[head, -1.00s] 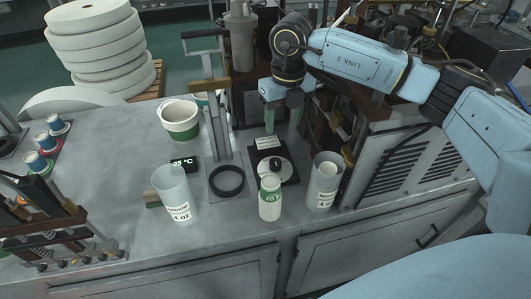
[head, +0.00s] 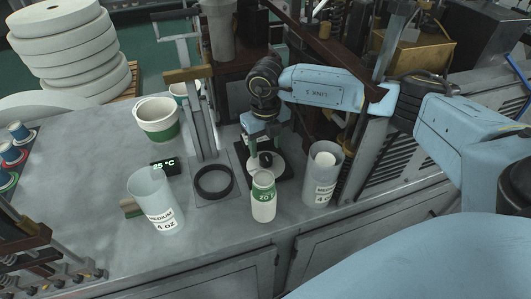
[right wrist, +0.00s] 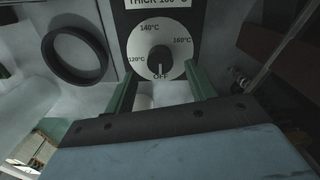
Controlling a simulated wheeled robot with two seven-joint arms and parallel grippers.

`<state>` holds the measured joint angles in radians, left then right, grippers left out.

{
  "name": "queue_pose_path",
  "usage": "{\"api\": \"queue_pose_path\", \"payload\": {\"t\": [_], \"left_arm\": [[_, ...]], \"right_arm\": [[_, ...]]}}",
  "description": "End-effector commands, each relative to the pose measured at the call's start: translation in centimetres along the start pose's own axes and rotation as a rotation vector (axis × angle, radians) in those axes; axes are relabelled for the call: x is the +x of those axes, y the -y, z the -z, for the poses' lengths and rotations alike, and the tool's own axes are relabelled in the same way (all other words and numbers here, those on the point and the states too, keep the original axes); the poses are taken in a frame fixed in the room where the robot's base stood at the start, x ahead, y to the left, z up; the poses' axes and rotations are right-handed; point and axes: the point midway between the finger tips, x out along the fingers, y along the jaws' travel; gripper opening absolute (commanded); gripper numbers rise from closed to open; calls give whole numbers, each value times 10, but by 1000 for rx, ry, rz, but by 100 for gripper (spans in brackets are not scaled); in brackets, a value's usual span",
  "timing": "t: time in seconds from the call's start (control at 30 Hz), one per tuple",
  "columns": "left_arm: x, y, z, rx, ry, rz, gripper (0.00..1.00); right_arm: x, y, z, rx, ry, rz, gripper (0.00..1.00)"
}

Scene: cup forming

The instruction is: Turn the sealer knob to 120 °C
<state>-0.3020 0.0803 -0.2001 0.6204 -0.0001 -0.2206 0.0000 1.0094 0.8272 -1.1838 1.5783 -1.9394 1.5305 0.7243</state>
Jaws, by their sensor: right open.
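The sealer knob is a black knob on a white round dial (right wrist: 160,48) marked OFF, 120°C, 140°C and 160°C. In the right wrist view the knob (right wrist: 160,58) has its pale pointer towards OFF at the bottom. In the head view the knob (head: 266,159) sits on its dark plate. My right gripper (head: 256,146) is over the dial, pointing down. In the right wrist view its green fingers (right wrist: 160,72) are spread wide either side of the dial, with the knob between them, apparently untouched. The small display (head: 163,164) seems to read 25 °C. My left gripper is not visible.
A black ring (head: 213,181) lies left of the dial, beside an upright post.

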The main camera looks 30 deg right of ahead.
Motion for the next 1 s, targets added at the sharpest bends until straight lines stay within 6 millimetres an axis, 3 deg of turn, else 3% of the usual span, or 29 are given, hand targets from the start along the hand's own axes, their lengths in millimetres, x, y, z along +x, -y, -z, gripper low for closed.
{"api": "queue_pose_path", "payload": {"t": [0.1, 0.3, 0.67, 1.0], "left_arm": [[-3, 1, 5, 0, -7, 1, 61], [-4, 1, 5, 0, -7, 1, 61], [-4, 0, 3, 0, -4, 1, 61], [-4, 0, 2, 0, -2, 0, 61]], "right_arm": [[21, 0, 1, 0, -3, 1, 56], [41, 0, 0, 0, 0, 0, 56], [45, 0, 0, 0, 1, 0, 54], [45, 0, 0, 0, 1, 0, 11]]}}
